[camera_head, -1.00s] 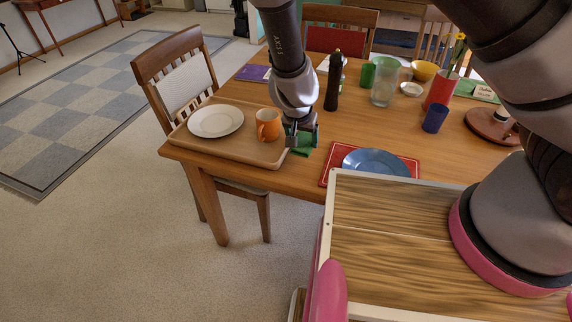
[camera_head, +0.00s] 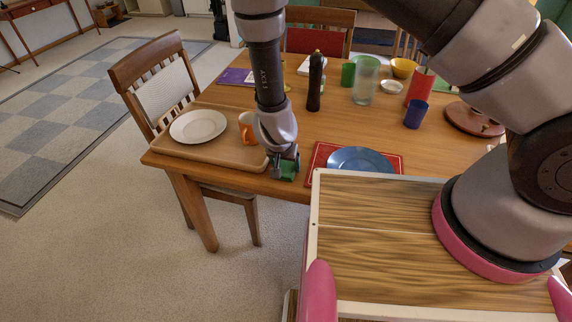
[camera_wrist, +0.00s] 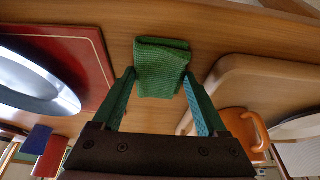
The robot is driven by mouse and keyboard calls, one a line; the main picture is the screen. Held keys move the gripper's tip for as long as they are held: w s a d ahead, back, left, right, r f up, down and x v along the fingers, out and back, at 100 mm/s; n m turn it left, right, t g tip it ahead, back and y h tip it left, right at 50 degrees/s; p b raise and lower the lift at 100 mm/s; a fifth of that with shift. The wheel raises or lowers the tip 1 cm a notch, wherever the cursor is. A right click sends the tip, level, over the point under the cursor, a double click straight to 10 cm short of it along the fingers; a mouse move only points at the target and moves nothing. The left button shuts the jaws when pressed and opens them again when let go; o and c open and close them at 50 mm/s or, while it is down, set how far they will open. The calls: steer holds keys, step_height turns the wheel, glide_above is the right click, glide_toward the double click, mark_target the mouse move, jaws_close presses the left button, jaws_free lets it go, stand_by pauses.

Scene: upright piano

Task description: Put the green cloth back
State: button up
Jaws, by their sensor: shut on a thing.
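The green cloth (camera_wrist: 162,66) is a small folded bundle between my fingertips in the wrist view. My gripper (camera_head: 283,168) points down near the front edge of the wooden table (camera_head: 225,178), in the gap between a wooden tray (camera_head: 215,153) and a red placemat (camera_head: 317,157). My gripper (camera_wrist: 160,82) is shut on the cloth. In the head view a bit of the green cloth (camera_head: 291,171) shows beside the fingers; the rest is hidden. I cannot tell whether the cloth touches the tabletop.
The tray holds a white plate (camera_head: 198,125) and an orange mug (camera_head: 246,128), partly behind my arm. A blue plate (camera_head: 360,160) lies on the placemat. A dark pepper mill (camera_head: 314,85) stands behind. Several cups and bowls fill the back right. A chair (camera_head: 165,90) stands at left.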

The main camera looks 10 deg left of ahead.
steer(key=shift+f, duration=0.15)
steer(key=o, duration=1.2)
steer(key=shift+o, duration=0.2)
steer(key=v, duration=1.2)
